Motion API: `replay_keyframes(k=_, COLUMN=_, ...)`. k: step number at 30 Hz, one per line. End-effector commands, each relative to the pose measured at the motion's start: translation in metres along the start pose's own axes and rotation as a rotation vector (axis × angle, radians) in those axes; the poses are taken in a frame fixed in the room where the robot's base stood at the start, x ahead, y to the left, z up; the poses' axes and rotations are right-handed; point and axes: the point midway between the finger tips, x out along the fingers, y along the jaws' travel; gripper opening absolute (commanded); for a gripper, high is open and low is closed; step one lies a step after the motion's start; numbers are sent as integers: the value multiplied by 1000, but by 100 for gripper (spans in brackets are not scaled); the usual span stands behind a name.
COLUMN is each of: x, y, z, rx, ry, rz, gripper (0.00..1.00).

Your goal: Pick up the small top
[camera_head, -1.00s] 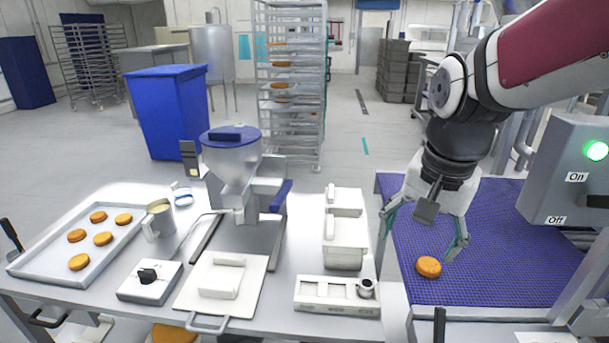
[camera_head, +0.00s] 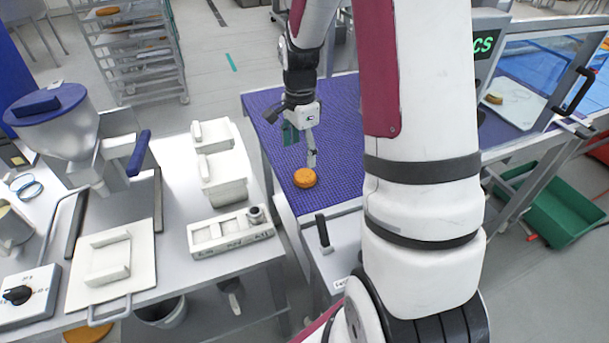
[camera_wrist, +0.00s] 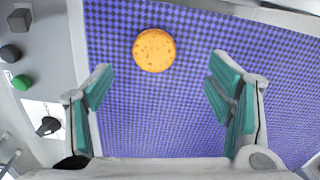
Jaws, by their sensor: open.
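An orange-brown round (camera_head: 305,178), which I take to be the small top, lies flat on the blue woven belt near its front end. My gripper (camera_head: 299,152) hangs just above and behind it, pointing down. In the wrist view the round (camera_wrist: 154,50) lies in the upper middle, beyond the fingertips and between their lines. My gripper (camera_wrist: 160,95) is open and empty, its green-padded fingers wide apart. Nothing touches the round.
The blue belt (camera_head: 262,100) is otherwise clear around the round. A grey control box with buttons (camera_wrist: 22,55) stands beside the belt. To the left, the bench holds a white tray (camera_head: 232,232) with a small metal cup, white bins (camera_head: 226,190) and a hopper machine (camera_head: 60,115).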

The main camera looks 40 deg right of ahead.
Motion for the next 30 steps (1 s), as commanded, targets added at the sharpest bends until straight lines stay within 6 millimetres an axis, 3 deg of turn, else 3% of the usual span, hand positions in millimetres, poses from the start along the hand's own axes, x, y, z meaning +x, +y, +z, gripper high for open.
replay_keyframes(k=3, x=17, y=1, z=0, rx=1, ry=-1, rz=3, gripper=74)
replay_keyframes(k=11, x=34, y=3, z=-1, rx=-1, ry=0, rz=2, gripper=74)
replay_keyframes(k=21, x=75, y=8, z=-3, rx=-1, ry=0, rz=1, gripper=74)
replay_keyframes(k=30, x=79, y=7, z=-3, rx=-1, ry=0, rz=-1, gripper=74)
